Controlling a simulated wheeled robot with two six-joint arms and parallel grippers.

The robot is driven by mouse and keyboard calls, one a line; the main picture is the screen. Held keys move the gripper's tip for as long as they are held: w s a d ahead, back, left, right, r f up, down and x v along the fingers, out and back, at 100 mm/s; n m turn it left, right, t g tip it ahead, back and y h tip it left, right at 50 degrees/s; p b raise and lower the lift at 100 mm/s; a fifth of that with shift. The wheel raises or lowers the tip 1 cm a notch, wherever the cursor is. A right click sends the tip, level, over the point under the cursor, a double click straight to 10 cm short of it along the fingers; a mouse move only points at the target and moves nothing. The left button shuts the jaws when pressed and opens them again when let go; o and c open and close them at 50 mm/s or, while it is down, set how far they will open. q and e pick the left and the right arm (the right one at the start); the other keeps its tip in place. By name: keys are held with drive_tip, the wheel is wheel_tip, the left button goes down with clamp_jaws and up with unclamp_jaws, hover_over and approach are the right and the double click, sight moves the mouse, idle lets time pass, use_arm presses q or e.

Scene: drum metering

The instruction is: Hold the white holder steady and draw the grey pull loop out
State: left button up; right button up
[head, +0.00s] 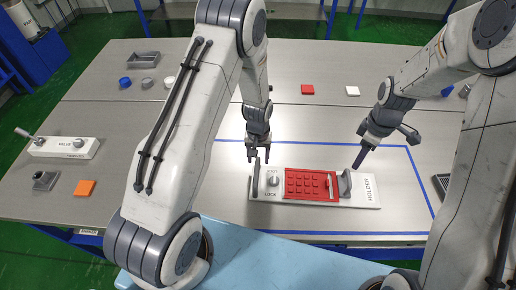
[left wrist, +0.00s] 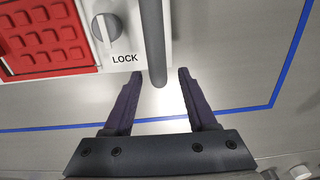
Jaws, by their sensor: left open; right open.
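The white holder (head: 370,192) lies flat near the table's front, with a red ribbed block (head: 305,184) set in it. A grey upright piece (head: 344,183), which looks like the pull loop, stands at the block's right end. A grey bar (head: 255,178) stands at the holder's left end beside a LOCK knob (head: 273,180); the bar (left wrist: 154,40) also shows in the left wrist view. My left gripper (head: 259,158) is open above that end, its fingertips (left wrist: 160,74) either side of the bar's end, without visible contact. My right gripper (head: 386,153) is open and empty, above and right of the grey piece.
A blue line (head: 411,165) frames the holder's area. A white valve unit (head: 65,147), an orange square (head: 85,187) and a grey block (head: 44,180) lie at left. Red (head: 307,89) and white (head: 352,90) pieces lie at the back. The table around the holder is clear.

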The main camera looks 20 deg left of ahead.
use_arm(q)
drive_tip(key=shift+f, duration=1.45)
drive_tip(key=shift+c, duration=0.3)
clamp_jaws()
